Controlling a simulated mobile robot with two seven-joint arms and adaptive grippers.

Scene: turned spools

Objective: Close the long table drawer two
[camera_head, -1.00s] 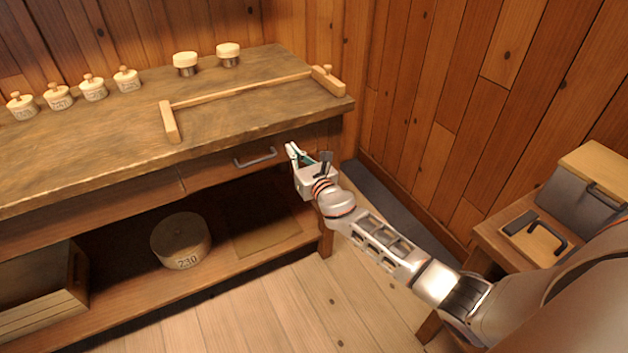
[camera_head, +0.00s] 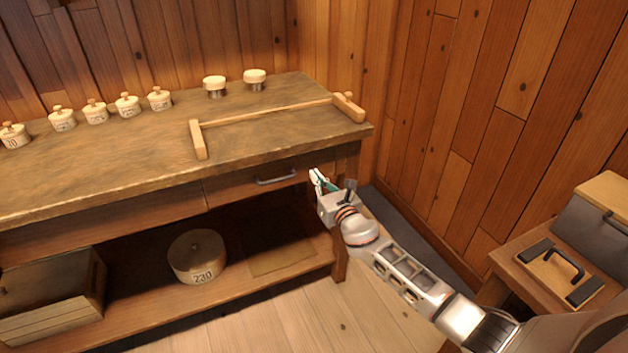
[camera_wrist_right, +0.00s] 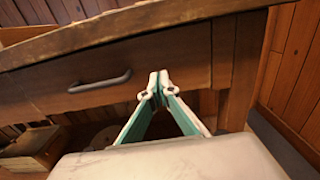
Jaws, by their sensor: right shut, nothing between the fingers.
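The long table (camera_head: 110,170) has a wooden drawer front (camera_head: 235,187) with a grey bar handle (camera_head: 277,178) under its top. The drawer front looks about level with the table frame around it. In the right wrist view the drawer front (camera_wrist_right: 180,58) and its handle (camera_wrist_right: 100,82) show ahead, with the handle left of the fingertips. My right gripper (camera_head: 316,176) is shut and empty, close to the right end of the drawer; it also shows in the wrist view (camera_wrist_right: 158,78). Whether it touches the front cannot be told. My left gripper is not in view.
A wooden frame piece (camera_head: 270,115), several lidded pots (camera_head: 127,103) and two capped pieces stand on the table top. A round box (camera_head: 197,257) marked 230 and a crate (camera_head: 55,310) sit on the lower shelf. A side table (camera_head: 520,270) stands at right.

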